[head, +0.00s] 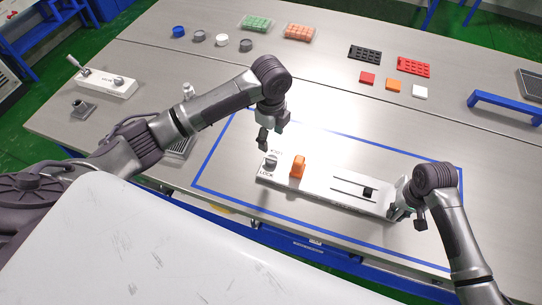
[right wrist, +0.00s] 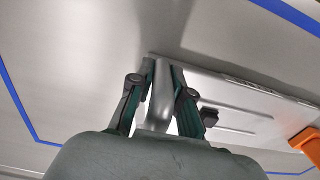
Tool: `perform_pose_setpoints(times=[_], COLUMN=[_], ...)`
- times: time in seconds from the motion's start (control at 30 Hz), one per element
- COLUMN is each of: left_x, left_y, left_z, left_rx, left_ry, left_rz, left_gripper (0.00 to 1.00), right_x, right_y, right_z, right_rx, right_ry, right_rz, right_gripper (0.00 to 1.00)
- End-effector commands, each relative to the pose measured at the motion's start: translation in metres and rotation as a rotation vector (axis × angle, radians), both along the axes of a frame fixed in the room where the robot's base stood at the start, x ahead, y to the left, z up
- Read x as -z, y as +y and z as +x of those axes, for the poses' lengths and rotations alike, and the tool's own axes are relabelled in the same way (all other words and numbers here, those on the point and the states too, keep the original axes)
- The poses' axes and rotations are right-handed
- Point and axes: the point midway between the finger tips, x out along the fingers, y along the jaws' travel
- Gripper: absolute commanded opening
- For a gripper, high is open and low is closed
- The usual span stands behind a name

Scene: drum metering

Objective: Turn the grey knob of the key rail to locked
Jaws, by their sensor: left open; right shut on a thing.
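The key rail (head: 320,187) is a long pale bar on the table inside the blue outline. Its grey knob (head: 271,161) sits at the left end, beside printed lettering that includes LOCK. An orange handle (head: 298,166) stands next to it, and a black slider (head: 369,192) sits in a slot further right. My left gripper (head: 262,140) is open and empty, just above and behind the grey knob, apart from it. My right gripper (head: 393,211) is at the rail's right end. The right wrist view shows its fingers (right wrist: 160,80) shut on a smooth grey part there.
A white valve block (head: 105,83) stands at the far left. Several round caps, filled trays, coloured squares and a blue handle (head: 505,105) lie toward the back and right. The table around the rail is clear inside the blue tape outline.

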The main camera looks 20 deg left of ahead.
Motion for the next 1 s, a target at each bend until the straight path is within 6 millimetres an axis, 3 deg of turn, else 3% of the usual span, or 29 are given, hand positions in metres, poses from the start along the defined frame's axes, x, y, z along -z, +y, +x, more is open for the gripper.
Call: perform_pose_setpoints(times=[0.3, 0.5, 0.7, 0.97, 1.0], left_x=[0.064, 0.094, 0.107, 0.108, 0.108], left_y=[0.0, 0.0, 0.0, 0.0, 0.0], left_z=[-0.002, -0.001, -0.001, -0.001, 0.0], left_rx=[-0.004, -0.004, -0.003, -0.003, -0.003], left_ry=[0.004, 0.001, 0.0, -0.001, -0.001], left_rz=[0.001, 0.0, 0.001, 0.001, 0.001], left_gripper=[0.63, 0.63, 0.63, 0.63, 0.58], right_x=[-0.001, -0.001, -0.001, -0.001, -0.001], right_y=[0.0, 0.0, 0.0, 0.0, 0.0], right_z=[0.001, 0.0, 0.001, 0.0, 0.0], right_rx=[0.0, 0.0, 0.0, 0.0, 0.0], right_ry=[-0.002, -0.002, -0.002, -0.002, -0.002], right_rz=[0.0, 0.0, 0.0, 0.0, 0.0], right_gripper=[0.0, 0.0, 0.0, 0.0, 0.0])
